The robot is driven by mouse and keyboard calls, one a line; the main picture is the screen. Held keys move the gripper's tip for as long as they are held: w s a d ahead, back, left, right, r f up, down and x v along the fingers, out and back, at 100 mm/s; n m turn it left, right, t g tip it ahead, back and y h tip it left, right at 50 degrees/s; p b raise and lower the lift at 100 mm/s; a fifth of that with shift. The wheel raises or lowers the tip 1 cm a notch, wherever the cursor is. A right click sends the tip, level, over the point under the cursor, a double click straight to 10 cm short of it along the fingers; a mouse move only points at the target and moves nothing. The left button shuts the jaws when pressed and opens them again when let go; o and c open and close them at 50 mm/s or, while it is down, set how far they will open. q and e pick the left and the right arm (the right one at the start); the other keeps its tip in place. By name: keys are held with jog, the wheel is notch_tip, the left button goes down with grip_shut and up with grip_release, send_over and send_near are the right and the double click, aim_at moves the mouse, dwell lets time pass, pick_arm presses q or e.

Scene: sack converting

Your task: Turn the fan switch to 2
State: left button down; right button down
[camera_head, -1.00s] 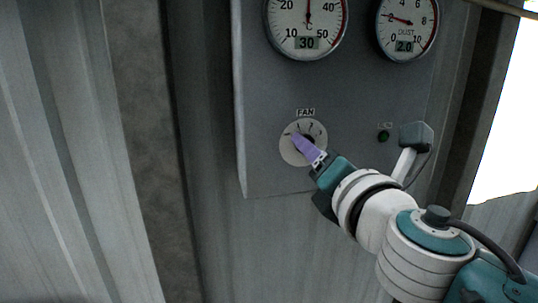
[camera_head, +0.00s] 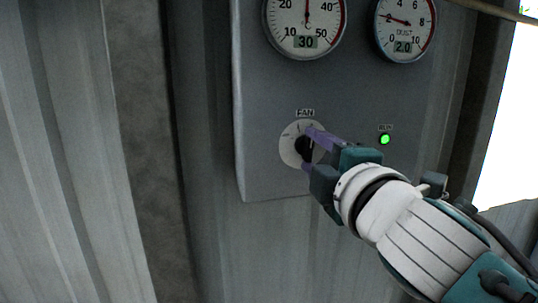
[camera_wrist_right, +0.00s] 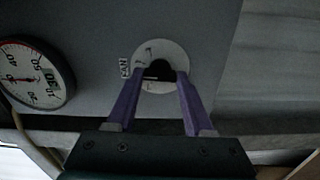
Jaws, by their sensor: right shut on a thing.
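The fan switch is a black knob (camera_head: 303,147) on a round pale dial (camera_head: 290,150) under the FAN label (camera_head: 305,113), on a grey panel. My right gripper (camera_head: 311,149) is at the dial, its purple fingers on either side of the knob. The right wrist view shows the knob (camera_wrist_right: 157,70) between the tips of both fingers (camera_wrist_right: 157,78), which are shut on it. The fingers and knob cover part of the dial's marks, so I cannot read the knob's setting. My left gripper is not in view.
A green lamp (camera_head: 384,139) labelled RUN is lit to the right of the dial. A temperature gauge (camera_head: 305,22) reading 30 and a dust gauge (camera_head: 405,25) reading 2.0 are above. A bright opening (camera_head: 508,120) is at the far right.

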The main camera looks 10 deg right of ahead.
jog(key=shift+m, duration=1.4)
jog(key=shift+c, duration=1.4)
grip_release()
jog(key=s+b, duration=0.1)
jog(key=s, duration=0.9)
jog(key=shift+d, duration=0.2)
